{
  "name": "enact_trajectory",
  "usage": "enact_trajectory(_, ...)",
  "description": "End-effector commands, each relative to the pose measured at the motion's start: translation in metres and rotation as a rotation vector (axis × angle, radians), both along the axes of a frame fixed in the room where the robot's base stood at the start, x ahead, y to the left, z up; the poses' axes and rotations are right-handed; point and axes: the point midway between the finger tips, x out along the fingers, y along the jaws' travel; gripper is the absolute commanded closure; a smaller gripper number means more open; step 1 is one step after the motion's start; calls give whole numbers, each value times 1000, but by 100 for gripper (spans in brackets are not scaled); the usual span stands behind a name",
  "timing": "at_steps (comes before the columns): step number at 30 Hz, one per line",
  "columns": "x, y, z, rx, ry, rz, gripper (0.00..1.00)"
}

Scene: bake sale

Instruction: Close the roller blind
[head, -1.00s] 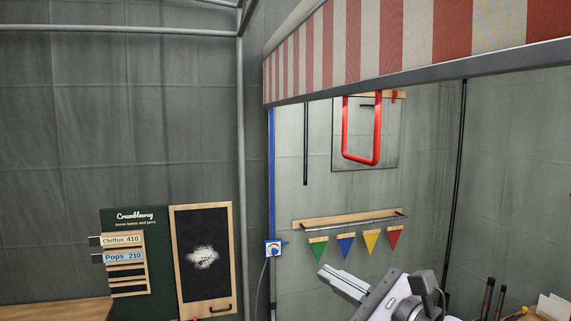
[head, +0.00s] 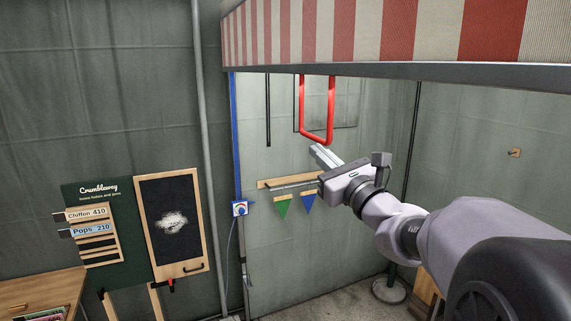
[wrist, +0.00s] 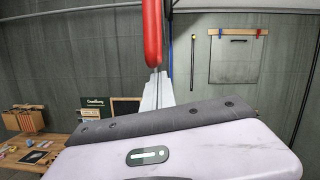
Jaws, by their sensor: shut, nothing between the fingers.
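The roller blind (head: 380,28) is a red and white striped cloth with a grey bottom bar (head: 400,71), partly lowered across the upper right of the head view. A red loop handle (head: 302,115) hangs below the bar. It also shows large and close in the wrist view (wrist: 152,35), at top centre. My gripper (head: 316,152) is shut and empty, just below the lower end of the handle in the head view. In the wrist view its fingertips (wrist: 157,76) lie right under the handle's lower end. I cannot tell whether they touch it.
A blue upright strip (head: 235,130) with a round-dial box (head: 240,208) stands left of the opening. A wooden rail (head: 290,183) with coloured pennants is on the back wall.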

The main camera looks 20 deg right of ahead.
Motion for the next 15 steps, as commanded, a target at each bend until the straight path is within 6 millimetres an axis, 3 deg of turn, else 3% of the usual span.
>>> enact_trajectory(15,-1,1,10,0,1,0,100)
